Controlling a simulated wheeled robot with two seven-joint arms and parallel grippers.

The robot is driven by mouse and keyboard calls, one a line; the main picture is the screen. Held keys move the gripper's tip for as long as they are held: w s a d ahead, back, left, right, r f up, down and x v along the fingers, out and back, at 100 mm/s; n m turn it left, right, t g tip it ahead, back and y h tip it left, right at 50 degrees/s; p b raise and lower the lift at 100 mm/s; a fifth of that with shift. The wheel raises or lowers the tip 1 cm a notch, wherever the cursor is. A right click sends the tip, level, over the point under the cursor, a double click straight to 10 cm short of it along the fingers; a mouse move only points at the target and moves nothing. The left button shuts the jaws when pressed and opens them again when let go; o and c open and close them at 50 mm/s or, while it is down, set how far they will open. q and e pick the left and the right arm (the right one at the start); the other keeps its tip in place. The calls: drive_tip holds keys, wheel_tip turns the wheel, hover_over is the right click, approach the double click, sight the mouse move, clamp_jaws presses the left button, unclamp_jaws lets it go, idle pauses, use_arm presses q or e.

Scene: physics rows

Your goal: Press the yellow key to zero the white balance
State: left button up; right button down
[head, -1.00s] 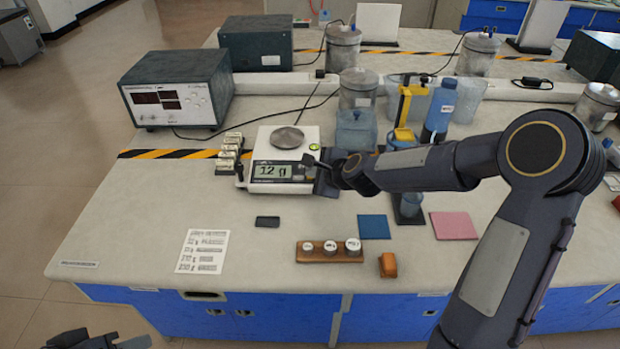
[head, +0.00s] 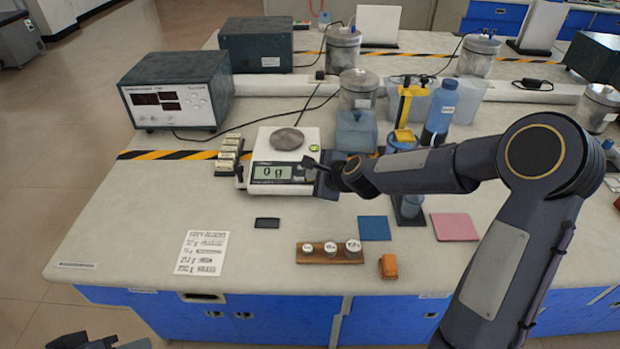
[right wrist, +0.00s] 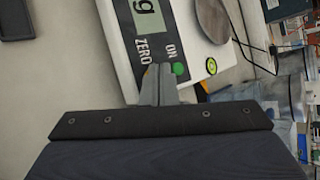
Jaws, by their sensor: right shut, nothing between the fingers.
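The white balance (head: 313,136) stands on the bench with a round steel pan (head: 287,139) on top. Its display (head: 272,172) reads 0 g. In the right wrist view, the balance (right wrist: 122,42) shows the printed labels ZERO and ON, with a green key (right wrist: 179,68) below ON. My right gripper (head: 311,163) is shut and empty at the right end of the balance's front panel. My left gripper (head: 98,342) is partly in view at the bottom left edge.
Small boxes (head: 229,155) stand left of the balance. A blue container (head: 356,132) and a blue bottle (head: 440,112) stand to the right. A wooden block with weights (head: 330,257), a printed card (head: 202,252) and a dark small pad (head: 267,222) lie in front.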

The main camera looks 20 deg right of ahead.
drive_tip(key=shift+s+r+p, duration=0.15)
drive_tip(key=shift+r+p, duration=0.3)
drive_tip(key=shift+r, duration=0.25)
drive_tip(key=r+p, duration=0.2)
drive_tip(key=s+r+p, duration=0.1)
drive_tip(key=r, duration=0.2)
drive_tip(key=shift+a+p, duration=0.2)
drive_tip(key=shift+p, duration=0.2)
idle(0.6)
drive_tip(key=s+d+r+n+g, duration=0.1)
drive_tip(key=s+r+n, duration=0.35)
drive_tip(key=s, duration=0.35)
drive_tip(key=s+r+n+g, duration=0.1)
drive_tip(key=s+r+n, duration=0.2)
drive_tip(key=s+n, duration=0.4)
drive_tip(key=s+d+f+n+g, duration=0.1)
drive_tip(key=s+n, duration=0.3)
drive_tip(key=s, duration=0.5)
drive_tip(key=s+d+f+n+g, duration=0.1)
drive_tip(key=s+n, duration=0.3)
drive_tip(key=s, duration=0.6)
drive_tip(key=shift+s+f+g+p, duration=0.15)
drive_tip(key=shift+f+g+p, duration=0.15)
drive_tip(key=shift+g, duration=0.1)
